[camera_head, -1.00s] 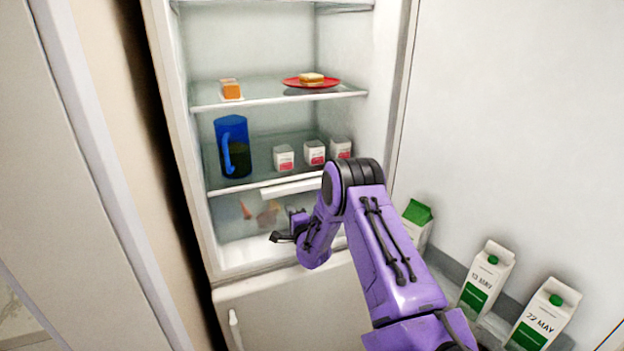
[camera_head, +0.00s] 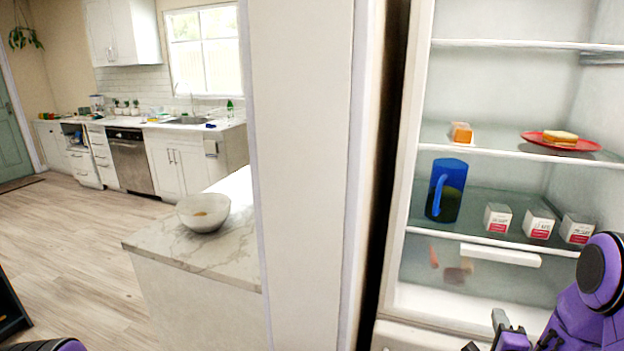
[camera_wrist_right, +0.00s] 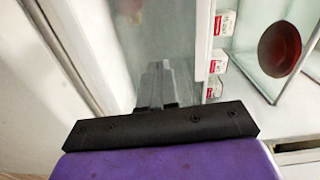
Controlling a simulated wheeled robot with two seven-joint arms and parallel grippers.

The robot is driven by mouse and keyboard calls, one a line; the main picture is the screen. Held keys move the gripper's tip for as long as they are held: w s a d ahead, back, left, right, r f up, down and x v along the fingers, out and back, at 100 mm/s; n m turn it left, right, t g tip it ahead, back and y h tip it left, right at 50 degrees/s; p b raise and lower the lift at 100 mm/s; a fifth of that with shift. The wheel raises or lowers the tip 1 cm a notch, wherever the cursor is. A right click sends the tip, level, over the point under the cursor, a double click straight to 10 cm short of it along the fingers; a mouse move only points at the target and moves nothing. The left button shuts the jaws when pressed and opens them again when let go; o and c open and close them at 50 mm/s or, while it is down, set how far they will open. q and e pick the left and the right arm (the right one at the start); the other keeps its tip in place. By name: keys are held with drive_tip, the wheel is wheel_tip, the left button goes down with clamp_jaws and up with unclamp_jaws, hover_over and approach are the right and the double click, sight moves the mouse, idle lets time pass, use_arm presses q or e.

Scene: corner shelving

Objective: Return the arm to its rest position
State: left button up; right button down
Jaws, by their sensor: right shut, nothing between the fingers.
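My right arm is purple and black and comes in at the lower right of the head view. Its gripper (camera_head: 500,334) is at the bottom edge, in front of the lower part of the open fridge (camera_head: 420,180). In the right wrist view the grey fingers (camera_wrist_right: 154,82) are together with nothing between them. They point along the fridge interior, beside the small white cartons (camera_wrist_right: 219,60). A bit of my left arm shows at the bottom left of the head view; its gripper is out of view.
The fridge shelves hold a blue pitcher (camera_head: 446,190), white cartons (camera_head: 538,224), an orange item (camera_head: 461,133) and a red plate (camera_head: 595,149) with a sandwich (camera_head: 560,138). A bowl (camera_head: 203,212) stands on a marble counter (camera_head: 170,250) beyond the white wall panel (camera_head: 300,180). Open floor (camera_head: 75,235) lies left.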

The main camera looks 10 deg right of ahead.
drive_tip(key=s+a+f+n+g+y, duration=0.2)
drive_tip(key=s+a+f+n+g, duration=0.2)
drive_tip(key=s+a+f+n, duration=0.25)
drive_tip(key=s+a+f+n+g+y, duration=0.2)
drive_tip(key=s+a+f+n+g, duration=0.15)
drive_tip(key=a+f+n, duration=0.45)
drive_tip(key=s+a+f+g, duration=0.1)
drive_tip(key=s+a+f, duration=0.2)
drive_tip(key=s, duration=0.2)
drive_tip(key=s+a+f+n+g+y, duration=0.1)
drive_tip(key=s+a+f+g, duration=0.1)
drive_tip(key=s, duration=0.4)
drive_tip(key=s+a+f+n+g, duration=0.1)
drive_tip(key=s+a+f, duration=0.2)
drive_tip(key=s+f, duration=0.1)
drive_tip(key=shift+s+a+g, duration=0.3)
drive_tip(key=shift+s+g, duration=0.05)
drive_tip(key=shift+s, duration=0.35)
